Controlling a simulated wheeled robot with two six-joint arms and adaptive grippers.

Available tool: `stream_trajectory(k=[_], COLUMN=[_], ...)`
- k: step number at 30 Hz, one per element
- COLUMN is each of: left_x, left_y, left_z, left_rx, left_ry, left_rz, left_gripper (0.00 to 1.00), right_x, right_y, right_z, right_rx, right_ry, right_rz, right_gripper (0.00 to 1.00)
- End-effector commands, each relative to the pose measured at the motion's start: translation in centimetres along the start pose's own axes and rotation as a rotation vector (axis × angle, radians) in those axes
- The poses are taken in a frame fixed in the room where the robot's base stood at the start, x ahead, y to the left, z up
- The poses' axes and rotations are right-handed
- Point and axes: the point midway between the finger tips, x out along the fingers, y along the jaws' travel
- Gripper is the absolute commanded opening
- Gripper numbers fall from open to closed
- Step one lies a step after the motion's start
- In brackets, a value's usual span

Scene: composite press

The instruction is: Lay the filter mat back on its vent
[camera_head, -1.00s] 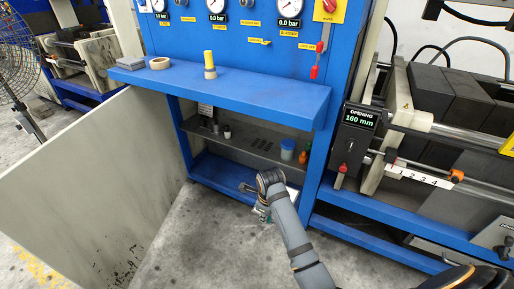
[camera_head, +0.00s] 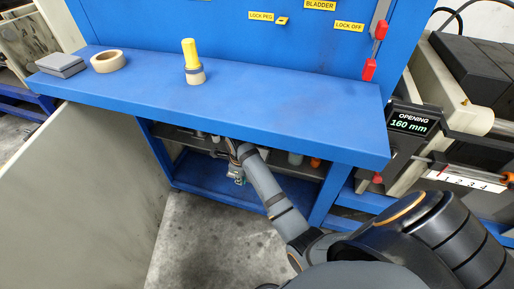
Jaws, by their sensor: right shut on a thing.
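My right gripper (camera_head: 236,174) is low under the front edge of the blue bench, in front of the lower shelves. It is small and partly hidden by my own arm. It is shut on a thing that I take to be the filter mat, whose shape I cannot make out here. I cannot pick out the vent; the bench top and my arm hide much of the shelf area. My left gripper is not in view.
The blue bench top (camera_head: 290,112) overhangs the dark middle shelf (camera_head: 178,137) and the blue bottom shelf (camera_head: 205,181). A yellow-handled tool (camera_head: 191,55), a tape roll (camera_head: 109,62) and a grey block (camera_head: 61,65) stand on top. A pale panel (camera_head: 75,200) stands left.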

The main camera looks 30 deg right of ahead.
Motion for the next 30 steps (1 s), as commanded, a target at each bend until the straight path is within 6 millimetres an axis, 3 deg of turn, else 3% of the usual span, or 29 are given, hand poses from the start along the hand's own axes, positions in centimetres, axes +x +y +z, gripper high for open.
stream_trajectory(k=[3, 9, 18, 24, 30], left_x=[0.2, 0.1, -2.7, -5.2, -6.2], left_y=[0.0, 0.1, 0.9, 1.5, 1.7], left_z=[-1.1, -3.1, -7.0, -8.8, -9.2], left_rx=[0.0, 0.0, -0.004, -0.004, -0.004], left_ry=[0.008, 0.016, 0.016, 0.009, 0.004], left_rz=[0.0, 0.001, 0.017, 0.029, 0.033], left_gripper=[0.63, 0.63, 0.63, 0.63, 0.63], right_x=[0.6, 1.4, 2.2, 4.9, 5.5], right_y=[-4.2, -10.2, -17.0, -17.0, -17.0], right_z=[-0.2, -0.1, -0.1, -0.4, -0.5], right_rx=[0.003, 0.004, 0.003, 0.0, 0.0], right_ry=[0.003, 0.0, -0.002, -0.001, -0.002], right_rz=[-0.01, -0.006, -0.004, -0.001, -0.003], right_gripper=[0.0, 0.0, 0.0, 0.0, 0.0])
